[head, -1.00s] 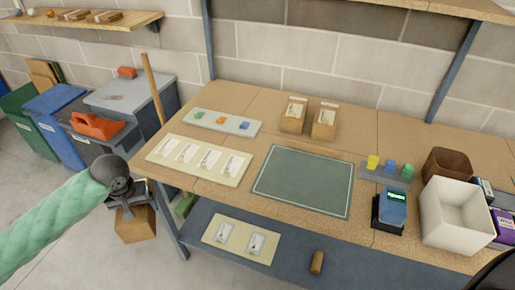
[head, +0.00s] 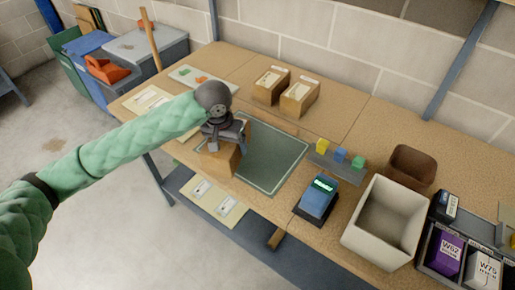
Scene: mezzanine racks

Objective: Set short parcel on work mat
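My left gripper (head: 226,136) is shut on a brown cardboard parcel (head: 221,162), holding it roughly upright below the fingers. The parcel shows at the left edge of the dark green work mat (head: 272,158) and hides part of that edge. Whether its bottom touches anything cannot be told from this view. The rest of the mat is bare. Two more brown parcels with pale labels, a left one (head: 270,87) and a right one (head: 298,100), stand on the bench behind the mat. My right gripper is not in view.
A blue device with a lit display (head: 318,198), a rack of coloured blocks (head: 338,163), a white bin (head: 385,222) and a brown bin (head: 411,166) stand right of the mat. Pale card sheets (head: 149,101) lie to the left. A lower shelf (head: 253,226) runs under the bench.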

